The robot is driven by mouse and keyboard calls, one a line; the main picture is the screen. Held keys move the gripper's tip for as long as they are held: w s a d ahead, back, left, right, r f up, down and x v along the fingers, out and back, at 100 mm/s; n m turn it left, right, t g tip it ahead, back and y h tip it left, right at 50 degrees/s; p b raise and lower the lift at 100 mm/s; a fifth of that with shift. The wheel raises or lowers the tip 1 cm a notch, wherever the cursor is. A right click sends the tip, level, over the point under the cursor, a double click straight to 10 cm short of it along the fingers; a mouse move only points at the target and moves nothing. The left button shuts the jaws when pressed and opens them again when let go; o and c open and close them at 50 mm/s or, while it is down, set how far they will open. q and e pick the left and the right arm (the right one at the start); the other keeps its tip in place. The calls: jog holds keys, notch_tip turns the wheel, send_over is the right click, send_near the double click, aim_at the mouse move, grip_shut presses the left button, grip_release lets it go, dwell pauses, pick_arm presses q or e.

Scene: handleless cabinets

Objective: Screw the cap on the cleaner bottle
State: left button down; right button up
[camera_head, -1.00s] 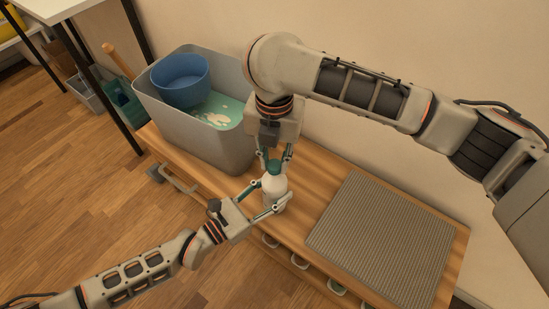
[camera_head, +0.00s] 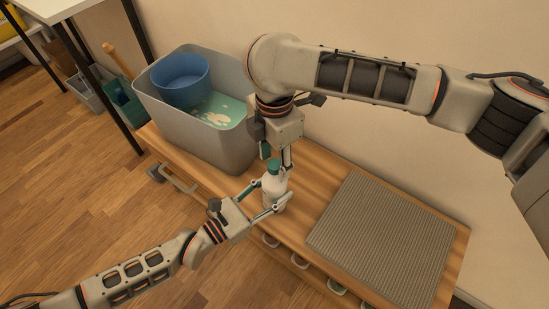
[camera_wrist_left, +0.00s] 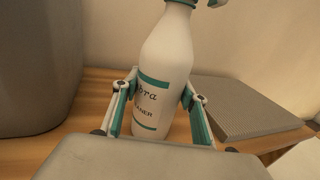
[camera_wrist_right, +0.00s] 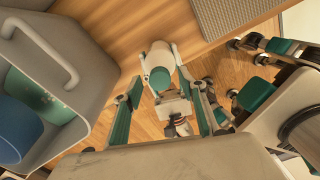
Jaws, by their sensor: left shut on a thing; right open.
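The white cleaner bottle (camera_head: 275,190) stands upright on the wooden bench. My left gripper (camera_head: 268,203) is shut around its body from the side; in the left wrist view its fingers flank the bottle (camera_wrist_left: 165,75) below the shoulder. The teal cap (camera_head: 273,166) sits on top of the bottle; how tightly it is seated cannot be told. In the right wrist view the cap (camera_wrist_right: 160,79) lies centred between the finger tips. My right gripper (camera_head: 276,157) points down over the cap, with its fingers open on either side of it.
A grey bin (camera_head: 190,136) with a blue bowl (camera_head: 180,84) in it stands left of the bottle, close to my right gripper. A ribbed grey mat (camera_head: 382,237) lies to the right. The bench between bottle and mat is clear. The wall is behind.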

notch_tip(320, 180, up, 12)
dwell(0.6)
pick_arm(q)
jog(key=c, duration=1.1)
grip_release()
jog(key=v, duration=1.2)
jog(key=shift+r, duration=0.1)
